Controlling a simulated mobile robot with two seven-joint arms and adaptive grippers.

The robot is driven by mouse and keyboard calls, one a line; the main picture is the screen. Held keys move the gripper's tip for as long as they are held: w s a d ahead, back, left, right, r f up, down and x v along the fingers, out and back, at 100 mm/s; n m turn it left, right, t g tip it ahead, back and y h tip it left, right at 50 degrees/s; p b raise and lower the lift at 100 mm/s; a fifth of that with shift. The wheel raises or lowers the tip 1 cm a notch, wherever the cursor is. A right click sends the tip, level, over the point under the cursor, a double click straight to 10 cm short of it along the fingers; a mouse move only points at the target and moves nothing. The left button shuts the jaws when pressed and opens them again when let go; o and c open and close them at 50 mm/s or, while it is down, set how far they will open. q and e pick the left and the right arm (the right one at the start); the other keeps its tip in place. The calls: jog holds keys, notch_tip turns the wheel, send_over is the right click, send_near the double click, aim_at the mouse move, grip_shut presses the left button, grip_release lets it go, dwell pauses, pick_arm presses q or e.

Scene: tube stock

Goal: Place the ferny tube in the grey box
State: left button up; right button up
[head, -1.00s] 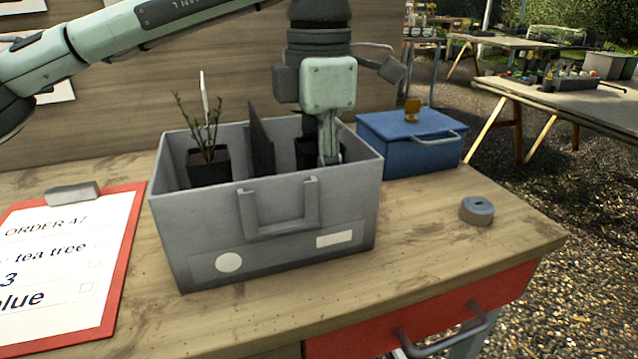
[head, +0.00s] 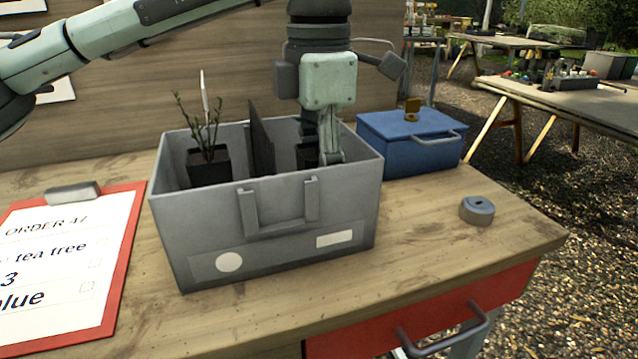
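The grey box (head: 270,228) stands on the wooden bench, with a dark divider (head: 262,142) inside. In its left compartment a black tube (head: 208,168) stands upright, holding a thin-stemmed green plant and a white label. In the right compartment the dark top of another black tube (head: 305,155) shows; any foliage on it is hidden behind my gripper, so I cannot tell whether it is ferny. My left gripper (head: 321,155) points down into the right compartment at this tube, its fingers apart. Its fingertips are partly hidden by the box wall. My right gripper is not in view.
A blue lidded box (head: 410,150) with a yellow-brown knob stands just right of the grey box. A small grey round object (head: 477,210) lies near the bench's right edge. A red clipboard (head: 120,290) with an order sheet lies at left. A red drawer (head: 420,312) is below.

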pick_arm(q)
notch_tip(320, 180, up, 11)
dwell(0.3)
jog(key=shift+s+f, duration=0.1)
